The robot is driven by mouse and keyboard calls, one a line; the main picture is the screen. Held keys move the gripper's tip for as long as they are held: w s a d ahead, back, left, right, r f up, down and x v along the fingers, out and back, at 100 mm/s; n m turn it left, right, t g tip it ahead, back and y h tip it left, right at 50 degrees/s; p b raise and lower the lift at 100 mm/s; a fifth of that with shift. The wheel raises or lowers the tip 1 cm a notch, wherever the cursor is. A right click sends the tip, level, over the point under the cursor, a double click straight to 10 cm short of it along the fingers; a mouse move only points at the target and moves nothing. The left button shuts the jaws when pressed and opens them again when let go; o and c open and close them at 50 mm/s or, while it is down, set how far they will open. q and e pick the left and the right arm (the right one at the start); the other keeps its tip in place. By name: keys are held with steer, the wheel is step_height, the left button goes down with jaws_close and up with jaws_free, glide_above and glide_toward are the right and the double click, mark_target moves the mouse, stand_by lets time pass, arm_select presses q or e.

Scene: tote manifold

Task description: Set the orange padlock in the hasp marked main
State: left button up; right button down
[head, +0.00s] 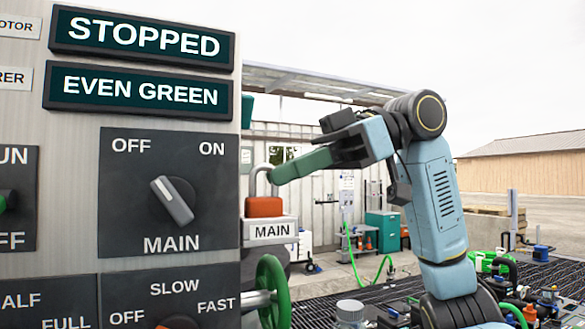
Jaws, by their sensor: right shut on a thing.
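The orange padlock (264,207) is upright at the right edge of the control panel, just above the white label reading MAIN (270,231). Its grey shackle rises above the body. My right gripper (274,175) reaches in from the right, and its green fingers are shut on the padlock at the shackle's right side. The hasp itself cannot be made out behind the padlock and label. The MAIN switch (172,200) on the panel has its white mark toward OFF. My left gripper is out of view.
The panel's signs read STOPPED (145,37) and EVEN GREEN (139,91). A green handwheel (274,291) stands below the label, close to the panel's edge. Valves and hoses cover the dark grating at lower right. Open air surrounds my right arm.

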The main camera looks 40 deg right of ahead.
steer(key=c, duration=1.5)
jaws_free()
steer(key=shift+d, duration=0.1)
steer(key=p+v, duration=0.1)
steer(key=v, duration=1.2)
steer(key=shift+d+r, duration=0.1)
